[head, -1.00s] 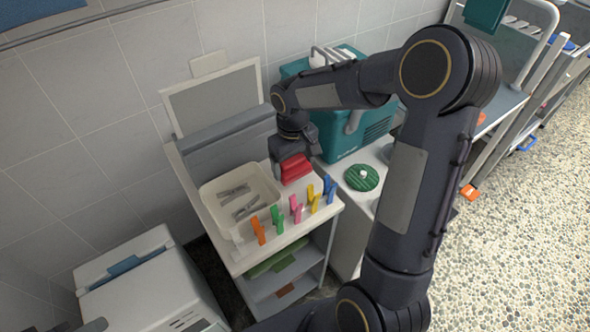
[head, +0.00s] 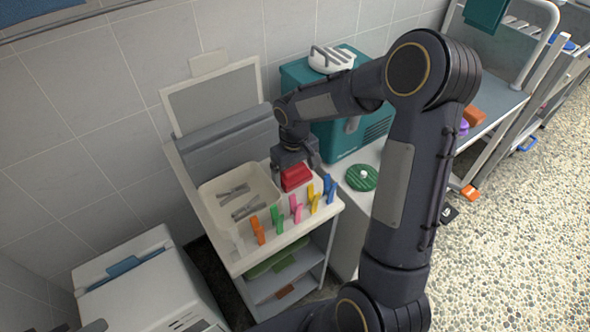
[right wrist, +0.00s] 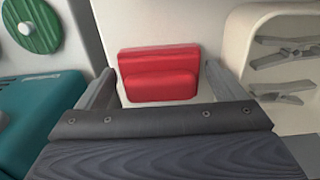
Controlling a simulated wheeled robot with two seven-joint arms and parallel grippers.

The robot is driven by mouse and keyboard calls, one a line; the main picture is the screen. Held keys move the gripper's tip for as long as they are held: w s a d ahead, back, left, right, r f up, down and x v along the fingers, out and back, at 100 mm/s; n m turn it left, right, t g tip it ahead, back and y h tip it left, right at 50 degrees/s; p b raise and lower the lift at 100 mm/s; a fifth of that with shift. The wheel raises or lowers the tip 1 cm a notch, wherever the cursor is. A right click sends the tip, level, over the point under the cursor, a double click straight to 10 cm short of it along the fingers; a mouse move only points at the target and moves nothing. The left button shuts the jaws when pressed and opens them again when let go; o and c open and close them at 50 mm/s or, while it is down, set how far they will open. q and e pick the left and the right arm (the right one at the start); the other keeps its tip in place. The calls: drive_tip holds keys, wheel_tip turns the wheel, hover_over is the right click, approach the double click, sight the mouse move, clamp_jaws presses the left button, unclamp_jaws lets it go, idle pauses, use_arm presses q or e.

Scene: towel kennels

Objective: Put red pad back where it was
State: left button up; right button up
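The red pad (head: 296,178) rests on the white top of the small cart (head: 238,262), right of the cream tray. It looks like a folded block with a ridge across it. My right gripper (head: 296,160) is just behind and above it. In the right wrist view the red pad (right wrist: 159,75) shows beyond and between the spread fingers (right wrist: 160,90), with a gap on each side, so the gripper is open and empty. My left gripper is out of view.
The cream tray (head: 207,193) holds grey clips. Several coloured clothes pegs (head: 277,218) stand along the cart's front edge. A teal box (head: 345,138) and a green striped round lid (head: 361,178) are to the right. A grey board (head: 215,100) stands behind.

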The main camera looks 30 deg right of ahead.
sight(294, 169)
drive_tip(key=shift+r, duration=0.3)
wheel_tip(294, 169, up, 11)
drive_tip(key=p, duration=0.2)
drive_tip(key=s+a+r+m+t+y, duration=0.1)
drive_tip(key=s+r, duration=0.2)
drive_tip(key=s, duration=0.3)
drive_tip(key=s+a+r+t+y, duration=0.1)
drive_tip(key=s+r+t, duration=0.15)
drive_tip(key=s, duration=0.35)
drive_tip(key=s+a+f+m+t+y, duration=0.1)
drive_tip(key=s+a+t+y, duration=0.1)
drive_tip(key=s+a, duration=0.3)
drive_tip(key=s, duration=0.4)
drive_tip(key=shift+s+a+f+m, duration=0.15)
drive_tip(key=shift+s+f+m, duration=0.15)
drive_tip(key=shift+s, duration=0.1)
drive_tip(key=shift+r, duration=0.1)
